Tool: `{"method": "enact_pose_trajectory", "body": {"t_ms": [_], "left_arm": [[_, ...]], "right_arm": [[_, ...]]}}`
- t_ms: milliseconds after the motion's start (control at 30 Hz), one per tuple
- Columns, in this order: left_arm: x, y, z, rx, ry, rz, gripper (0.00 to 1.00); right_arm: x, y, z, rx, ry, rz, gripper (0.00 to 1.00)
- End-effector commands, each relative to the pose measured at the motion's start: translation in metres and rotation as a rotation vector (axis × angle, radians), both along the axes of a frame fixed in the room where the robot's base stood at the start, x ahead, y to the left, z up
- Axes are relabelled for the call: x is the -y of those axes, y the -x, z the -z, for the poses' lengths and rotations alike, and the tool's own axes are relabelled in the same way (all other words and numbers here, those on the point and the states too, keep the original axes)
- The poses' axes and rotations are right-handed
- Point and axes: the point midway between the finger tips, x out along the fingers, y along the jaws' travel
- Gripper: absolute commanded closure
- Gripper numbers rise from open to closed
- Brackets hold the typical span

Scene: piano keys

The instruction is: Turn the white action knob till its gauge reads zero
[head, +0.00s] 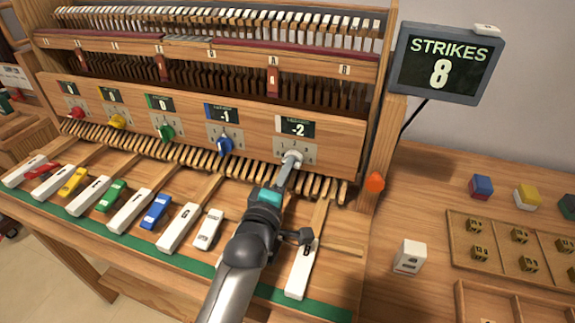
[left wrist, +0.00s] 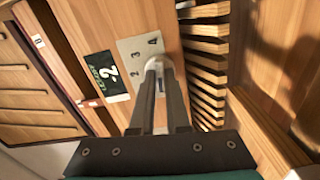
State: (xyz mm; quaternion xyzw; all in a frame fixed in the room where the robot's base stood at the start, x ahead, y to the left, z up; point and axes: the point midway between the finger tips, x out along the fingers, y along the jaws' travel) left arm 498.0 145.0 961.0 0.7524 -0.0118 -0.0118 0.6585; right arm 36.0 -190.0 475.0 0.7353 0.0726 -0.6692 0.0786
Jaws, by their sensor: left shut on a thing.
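The white action knob (head: 293,157) sits on a metal plate (head: 309,149) on the piano's wooden front panel. Its dark gauge (head: 295,127) above it reads -2. My left gripper (head: 289,168) is shut on the white knob, coming from below and in front. In the left wrist view the two fingers reach the white knob (left wrist: 158,68), which is largely hidden between them. The gauge (left wrist: 104,76) there also shows -2, turned sideways. My right gripper is not in view.
Blue (head: 224,146), green (head: 166,132), yellow and red knobs line the panel to the left. The keys (head: 179,226) spread below my arm. A screen (head: 445,62) reads STRIKES 8. An orange knob (head: 374,183) sits on the right post.

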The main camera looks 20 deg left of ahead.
Motion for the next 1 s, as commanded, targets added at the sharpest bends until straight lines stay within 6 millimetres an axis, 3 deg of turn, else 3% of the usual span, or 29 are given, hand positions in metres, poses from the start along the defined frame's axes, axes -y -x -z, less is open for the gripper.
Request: {"method": "enact_pose_trajectory", "body": {"t_ms": [500,1000], "left_arm": [[0.0,0.0,-0.002,0.012,-0.425,0.002,1.0],[0.0,0.0,0.0,0.021,-0.64,0.002,1.0]], "right_arm": [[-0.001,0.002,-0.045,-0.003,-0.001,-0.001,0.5],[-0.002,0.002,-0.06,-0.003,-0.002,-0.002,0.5]]}}
